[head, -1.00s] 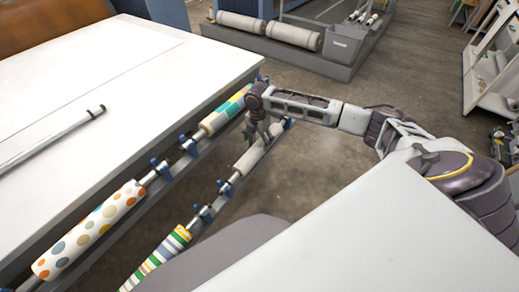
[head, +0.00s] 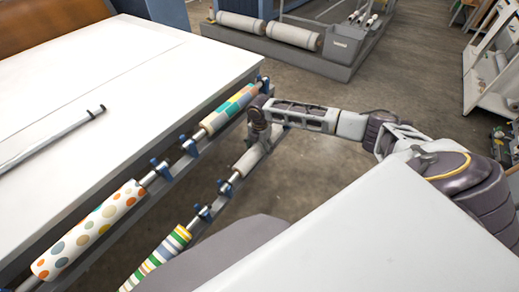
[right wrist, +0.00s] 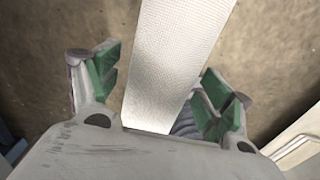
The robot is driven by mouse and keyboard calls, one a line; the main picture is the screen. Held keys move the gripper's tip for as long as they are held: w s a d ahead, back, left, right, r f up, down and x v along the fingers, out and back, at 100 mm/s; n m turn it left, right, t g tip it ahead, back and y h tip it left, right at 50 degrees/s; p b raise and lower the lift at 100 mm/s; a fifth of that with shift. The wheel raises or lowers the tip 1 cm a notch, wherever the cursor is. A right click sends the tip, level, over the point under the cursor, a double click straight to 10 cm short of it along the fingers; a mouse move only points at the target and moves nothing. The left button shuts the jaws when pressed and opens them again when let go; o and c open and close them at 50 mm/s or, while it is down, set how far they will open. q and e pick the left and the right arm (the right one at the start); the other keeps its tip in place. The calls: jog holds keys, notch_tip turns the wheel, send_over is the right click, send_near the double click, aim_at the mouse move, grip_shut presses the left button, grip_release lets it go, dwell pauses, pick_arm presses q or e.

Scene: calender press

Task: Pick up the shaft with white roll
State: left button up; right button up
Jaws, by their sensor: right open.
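The shaft with the white roll (head: 247,161) lies in blue holders on the lower rack, beyond the striped roll. My right gripper (head: 263,137) is at the far end of this roll, and its fingers are mostly hidden in the head view. In the right wrist view the white, finely textured roll (right wrist: 174,62) runs between the two green-padded fingers of my right gripper (right wrist: 158,90). The fingers are open, with a gap to the roll on each side. My left gripper is not in view.
A roll with coloured squares (head: 228,110) and a dotted roll (head: 90,231) lie on the upper rack beside the white table (head: 130,60). A striped roll (head: 157,259) shares the lower rack. A white surface (head: 370,235) fills the lower right.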

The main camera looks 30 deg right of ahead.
aim_at(259, 144)
jog(key=shift+c, duration=0.5)
jog(key=c, duration=1.3)
jog(key=shift+r, duration=0.15)
jog(key=shift+c, duration=0.2)
jog(key=shift+r+p, duration=0.3)
jog(key=shift+r, duration=4.55)
